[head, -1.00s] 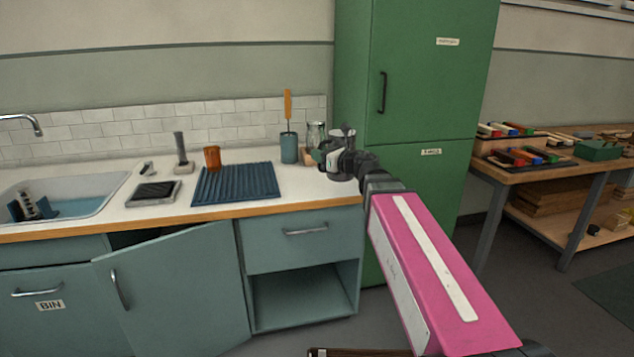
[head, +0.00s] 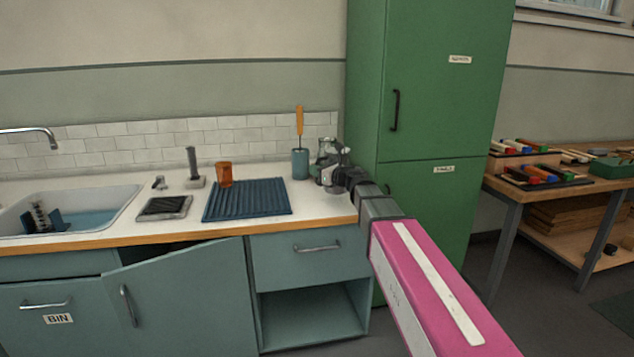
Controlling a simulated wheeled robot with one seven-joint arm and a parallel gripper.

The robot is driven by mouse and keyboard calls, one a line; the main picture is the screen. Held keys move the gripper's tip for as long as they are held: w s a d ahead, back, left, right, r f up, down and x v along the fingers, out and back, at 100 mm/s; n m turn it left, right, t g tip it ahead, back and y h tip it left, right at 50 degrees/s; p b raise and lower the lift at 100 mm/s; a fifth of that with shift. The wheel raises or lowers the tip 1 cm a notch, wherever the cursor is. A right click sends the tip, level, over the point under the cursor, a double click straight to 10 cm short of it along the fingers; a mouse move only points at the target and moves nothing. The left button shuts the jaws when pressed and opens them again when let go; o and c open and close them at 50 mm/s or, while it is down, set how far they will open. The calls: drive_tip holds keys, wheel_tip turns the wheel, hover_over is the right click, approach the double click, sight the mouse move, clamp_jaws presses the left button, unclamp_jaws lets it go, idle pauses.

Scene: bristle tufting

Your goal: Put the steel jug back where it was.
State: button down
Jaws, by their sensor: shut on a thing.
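My gripper (head: 325,171) is at the right end of the counter, next to the green cabinet. It is shut on the steel jug (head: 331,178), a small grey metallic shape. The fingers and wrist hide much of the jug, so I cannot tell whether its base touches the counter. A clear glass jar (head: 326,147) shows close behind it, partly covered.
A teal pot (head: 300,164) with an orange-handled brush stands just left of my gripper. A dark ribbed mat (head: 247,200) and an orange cup (head: 224,174) lie further left. The tall green cabinet (head: 425,110) bounds the right. A cupboard door (head: 190,300) hangs open below.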

sight(317, 184)
drive_tip(key=shift+w+f, duration=0.25)
drive_tip(key=shift+w, duration=0.1)
drive_tip(key=shift+f, duration=1.95)
drive_tip(key=c, duration=1.1)
unclamp_jaws()
drive_tip(key=shift+f, duration=0.1)
drive_tip(key=shift+s+d, duration=0.1)
drive_tip(key=shift+s, duration=0.05)
drive_tip(key=v, duration=1.1)
drive_tip(key=shift+s+d, duration=0.15)
drive_tip(key=shift+d, duration=0.15)
